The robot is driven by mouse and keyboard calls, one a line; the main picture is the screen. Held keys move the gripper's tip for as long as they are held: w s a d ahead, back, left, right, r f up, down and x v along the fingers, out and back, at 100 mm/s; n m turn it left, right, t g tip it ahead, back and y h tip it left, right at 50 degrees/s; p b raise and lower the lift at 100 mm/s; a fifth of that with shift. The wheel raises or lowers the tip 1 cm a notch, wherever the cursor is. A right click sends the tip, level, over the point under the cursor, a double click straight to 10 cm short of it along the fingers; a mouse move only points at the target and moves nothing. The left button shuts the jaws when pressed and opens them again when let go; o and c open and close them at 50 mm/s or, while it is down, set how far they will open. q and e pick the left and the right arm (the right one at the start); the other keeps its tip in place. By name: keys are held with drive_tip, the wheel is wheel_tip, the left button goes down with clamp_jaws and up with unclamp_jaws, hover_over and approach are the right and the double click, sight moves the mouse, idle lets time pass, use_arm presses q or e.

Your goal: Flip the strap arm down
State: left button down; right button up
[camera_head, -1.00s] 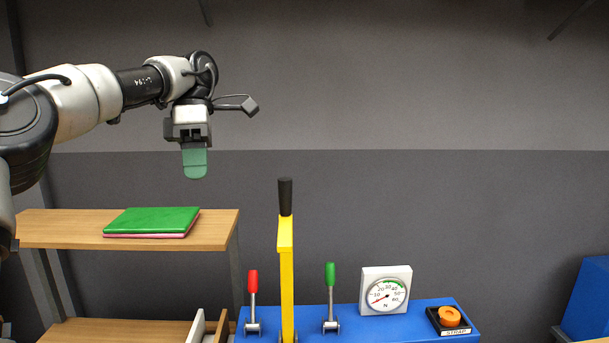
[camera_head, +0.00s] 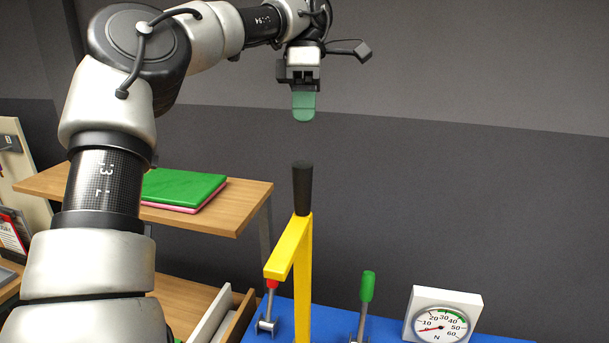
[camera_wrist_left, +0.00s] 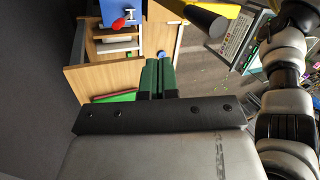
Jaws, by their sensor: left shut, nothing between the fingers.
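The strap arm (camera_head: 302,262) is a yellow upright bar with a black grip (camera_head: 302,187) on top, standing at the blue bench (camera_head: 322,322). In the left wrist view the black grip (camera_wrist_left: 207,18) and part of the yellow arm (camera_wrist_left: 170,7) show at the top, right of the fingers. My left gripper (camera_head: 304,107) has green fingers pointing down, shut and empty. In the head view it appears just above the black grip, with a gap between them. The fingers (camera_wrist_left: 160,76) are together in the left wrist view. My right gripper is not in view.
A red-knobbed lever (camera_head: 268,308) and a green-knobbed lever (camera_head: 367,290) stand on either side of the strap arm. A white dial gauge (camera_head: 442,316) stands to the right. A wooden shelf (camera_head: 245,196) with a green folder (camera_head: 185,187) is at left.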

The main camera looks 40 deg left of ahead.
sight(303, 178)
use_arm(q)
drive_tip(key=s+d+f+p, duration=0.1)
drive_tip(key=f, duration=0.2)
drive_tip(key=s+d+f+p, duration=0.1)
drive_tip(key=s+d+f, duration=0.1)
drive_tip(key=f, duration=0.1)
drive_tip(key=s+d+f+p, duration=0.1)
drive_tip(key=s+d+f, duration=0.1)
drive_tip(key=f, duration=0.1)
drive_tip(key=shift+s+f+p, duration=0.1)
drive_tip(key=shift+s+p, duration=0.1)
drive_tip(key=shift+p, duration=0.15)
drive_tip(key=shift+f, duration=0.1)
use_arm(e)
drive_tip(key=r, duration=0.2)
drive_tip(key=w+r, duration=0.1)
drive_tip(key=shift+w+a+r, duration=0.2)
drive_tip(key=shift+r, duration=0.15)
use_arm(q)
drive_tip(key=shift+w, duration=0.1)
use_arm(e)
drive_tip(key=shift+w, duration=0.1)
use_arm(q)
drive_tip(key=shift+f, duration=0.1)
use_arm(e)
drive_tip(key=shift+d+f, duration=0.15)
